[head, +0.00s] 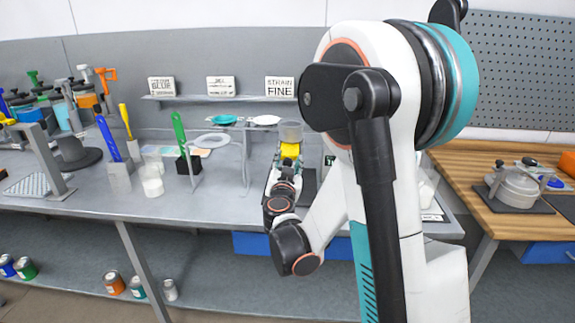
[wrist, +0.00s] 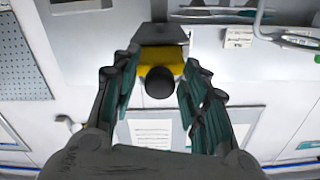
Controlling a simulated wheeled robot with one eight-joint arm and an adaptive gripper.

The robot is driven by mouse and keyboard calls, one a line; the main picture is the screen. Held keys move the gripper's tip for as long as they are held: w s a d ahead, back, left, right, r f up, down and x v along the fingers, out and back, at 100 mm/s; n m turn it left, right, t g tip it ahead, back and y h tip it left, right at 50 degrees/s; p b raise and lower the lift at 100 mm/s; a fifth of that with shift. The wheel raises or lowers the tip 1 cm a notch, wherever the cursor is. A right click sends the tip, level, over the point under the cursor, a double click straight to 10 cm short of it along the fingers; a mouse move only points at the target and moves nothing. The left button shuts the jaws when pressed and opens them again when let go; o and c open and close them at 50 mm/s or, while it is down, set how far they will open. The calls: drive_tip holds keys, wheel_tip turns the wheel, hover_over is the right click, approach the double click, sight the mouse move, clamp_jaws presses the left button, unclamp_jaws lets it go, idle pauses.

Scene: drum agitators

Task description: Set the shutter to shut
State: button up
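A yellow block (wrist: 178,57) with a round black knob (wrist: 160,83) shows in the wrist view, under a dark grey part. I take it for the shutter, but its setting cannot be told. My gripper (wrist: 161,62) is open, with one finger on each side of the yellow block and knob. Whether the fingers touch it cannot be told. In the head view the yellow part (head: 290,150) sits below a grey cylindrical vessel (head: 290,131), and my gripper (head: 285,172) is just in front of it. The knob is hidden there by my gripper.
A shelf (head: 225,98) with sign cards runs behind. A green-handled tool (head: 179,127) in a black block and a white cup (head: 152,181) stand to the left. A printed sheet (wrist: 150,128) lies near the fingers. A wooden counter (head: 480,212) holds a lidded pot (head: 517,187).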

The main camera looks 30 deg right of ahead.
sight(289, 157)
clamp_jaws()
drive_tip(key=shift+x, duration=2.2)
drive_tip(key=shift+o, duration=1.6)
unclamp_jaws()
drive_tip(key=shift+s, duration=0.1)
drive_tip(key=v, duration=1.1)
drive_tip(key=shift+s+a, duration=0.25)
drive_tip(key=shift+a, duration=0.05)
